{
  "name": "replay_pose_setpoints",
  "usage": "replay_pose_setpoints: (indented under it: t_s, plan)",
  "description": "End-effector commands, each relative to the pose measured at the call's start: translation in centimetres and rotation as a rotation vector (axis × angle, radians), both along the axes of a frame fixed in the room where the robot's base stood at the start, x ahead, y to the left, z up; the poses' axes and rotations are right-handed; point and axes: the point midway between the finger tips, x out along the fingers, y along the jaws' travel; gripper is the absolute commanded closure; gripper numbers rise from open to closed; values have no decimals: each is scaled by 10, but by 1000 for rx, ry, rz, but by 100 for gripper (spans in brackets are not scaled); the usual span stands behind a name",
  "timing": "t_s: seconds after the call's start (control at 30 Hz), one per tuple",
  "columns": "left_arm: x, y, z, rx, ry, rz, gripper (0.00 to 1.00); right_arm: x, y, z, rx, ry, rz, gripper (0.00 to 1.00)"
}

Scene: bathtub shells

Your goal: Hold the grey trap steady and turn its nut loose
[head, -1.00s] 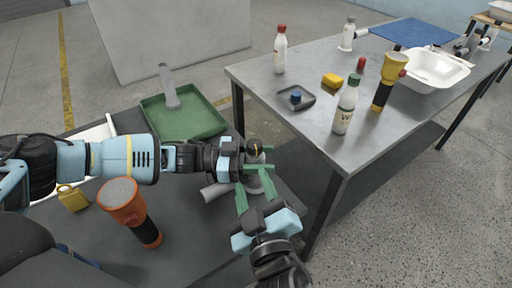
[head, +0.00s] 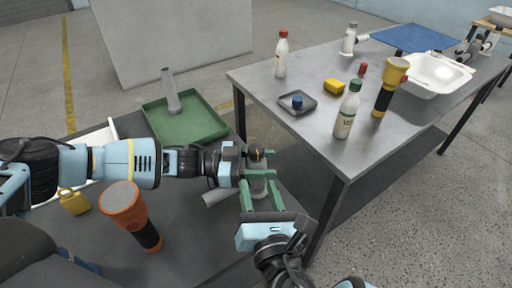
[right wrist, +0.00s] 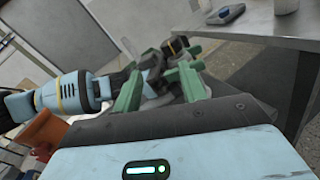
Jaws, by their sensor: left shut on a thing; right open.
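The grey trap (head: 258,187) sits over the dark surface at the centre of the head view, with a pale grey pipe (head: 216,197) reaching left from it. A dark top piece with a yellow mark (head: 257,155) rises from it; I cannot tell if this is the nut. My left gripper (head: 260,164) is shut on the trap from the left. My right gripper (head: 259,185) is open just below, its green fingers on either side of the trap's lower part. In the right wrist view the trap (right wrist: 158,98) shows between the right fingers, partly hidden; contact is unclear.
A green tray (head: 208,126) with an upright grey pipe (head: 171,90) stands behind my left arm. An orange flashlight (head: 124,202) and yellow padlock-like item (head: 74,201) lie at left. A steel table (head: 300,125) with bottles and a white basin (head: 436,72) stands close on the right.

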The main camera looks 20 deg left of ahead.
Motion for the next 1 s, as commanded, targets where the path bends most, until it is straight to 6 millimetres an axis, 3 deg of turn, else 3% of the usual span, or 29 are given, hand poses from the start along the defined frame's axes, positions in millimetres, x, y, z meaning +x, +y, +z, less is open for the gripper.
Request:
replay_pose_setpoints:
  t_s: [0.2, 0.57, 1.0]
  plan:
    - [0, 0, 0, 0, 0, 0, 81, 8, -10, -2, -224, -139, -23, 58]
    - [0, 0, 0, 0, 0, 0, 81, 12, -10, -2, -271, -167, -29, 58]
    - [0, 0, 0, 0, 0, 0, 81, 70, 21, -1, -270, -167, -30, 58]
